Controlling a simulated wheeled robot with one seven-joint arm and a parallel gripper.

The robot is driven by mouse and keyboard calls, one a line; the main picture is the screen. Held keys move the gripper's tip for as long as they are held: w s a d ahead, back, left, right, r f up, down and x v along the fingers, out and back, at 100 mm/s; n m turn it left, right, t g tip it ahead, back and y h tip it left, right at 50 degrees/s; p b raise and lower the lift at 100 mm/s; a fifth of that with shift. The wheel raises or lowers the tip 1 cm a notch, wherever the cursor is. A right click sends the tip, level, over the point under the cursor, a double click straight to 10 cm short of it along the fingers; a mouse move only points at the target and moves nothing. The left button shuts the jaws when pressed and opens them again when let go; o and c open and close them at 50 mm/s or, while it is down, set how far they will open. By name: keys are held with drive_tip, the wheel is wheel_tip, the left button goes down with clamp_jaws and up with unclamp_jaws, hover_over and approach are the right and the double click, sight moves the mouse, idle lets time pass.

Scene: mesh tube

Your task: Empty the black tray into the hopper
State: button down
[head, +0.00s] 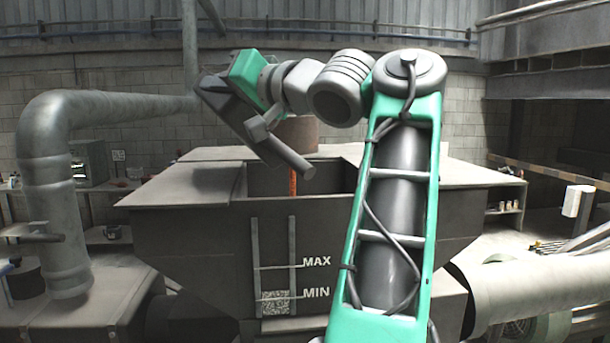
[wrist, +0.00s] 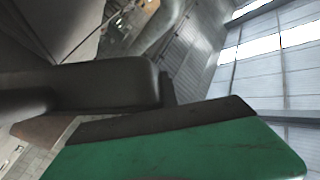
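The hopper (head: 200,235) is a large dark grey bin with MAX and MIN marks, in the middle of the head view, its top partly open. My gripper (head: 264,133) hangs over the hopper's opening, at the end of my green and grey arm. A dark slab and a thick bar slope down to the right there. I cannot tell which of these dark parts is my gripper and whether any is the black tray. In the wrist view, a dark rounded bar and a green body with a black edge fill the lower part. The fingertips are not clear, and no tray contents show.
A thick grey pipe (head: 52,175) stands left of the hopper. A pale duct (head: 540,284) leaves it at the lower right. A striped barrier (head: 545,172) crosses the right side. A rust-brown cylinder (head: 299,132) shows behind my gripper. Open air surrounds my arm above the hopper.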

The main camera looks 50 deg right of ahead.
drive_tip(key=shift+s+d+r+m+t, duration=0.3)
drive_tip(key=shift+d+r+m, duration=0.15)
drive_tip(key=shift+d+r, duration=0.15)
drive_tip(key=shift+s+d+r+m+t, duration=0.25)
drive_tip(key=shift+s+d+r+m, duration=0.05)
drive_tip(key=shift+d+r+m, duration=0.3)
drive_tip(key=shift+s+d+r+m+t, duration=0.25)
drive_tip(key=shift+s+d+r+m, duration=0.1)
drive_tip(key=shift+d+r, duration=0.25)
idle(0.4)
drive_tip(key=shift+s+d+r+m+t+h, duration=0.2)
drive_tip(key=shift+d+m, duration=0.1)
drive_tip(key=shift+d, duration=0.1)
drive_tip(key=shift+s+d+r+m+t+h, duration=0.1)
drive_tip(key=shift+s+d+m+t+h, duration=0.1)
drive_tip(key=shift+d+m, duration=0.15)
